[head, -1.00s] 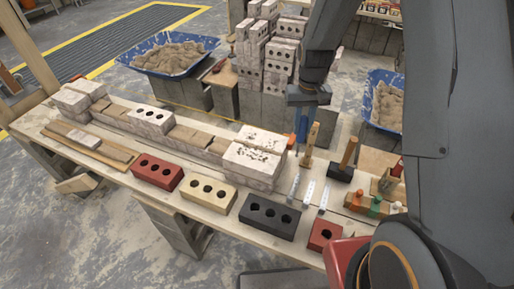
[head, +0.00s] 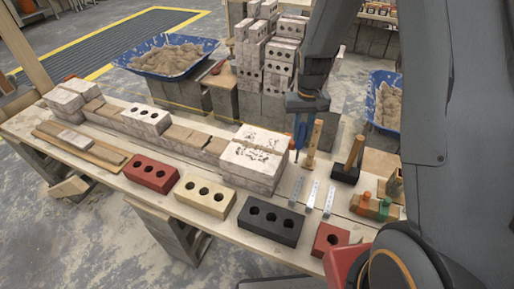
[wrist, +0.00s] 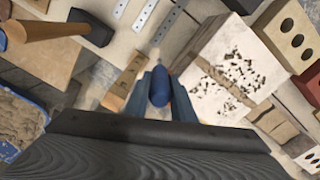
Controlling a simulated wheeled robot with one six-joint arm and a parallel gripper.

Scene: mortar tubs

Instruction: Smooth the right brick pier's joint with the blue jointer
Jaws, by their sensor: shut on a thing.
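The right brick pier (head: 250,165) stands at the right end of the low brick row on the bench. It is pale, with dark speckles on top, and also shows in the wrist view (wrist: 208,99). My gripper (head: 304,112) is beside the pier's right end, pointing down. It is shut on the blue jointer (head: 299,134), whose blue handle (wrist: 159,87) sits between the fingers in the wrist view. The jointer hangs roughly upright, close to the pier's end. I cannot tell whether its tip touches the pier; the joint on that side is hidden.
A wooden-handled tool (head: 312,145) stands just right of the jointer, near a dark-headed mallet (head: 345,172). Metal strips (head: 313,193) and loose bricks, including a dark one (head: 270,222), lie in front. A blue mortar tub (head: 145,65) stands behind.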

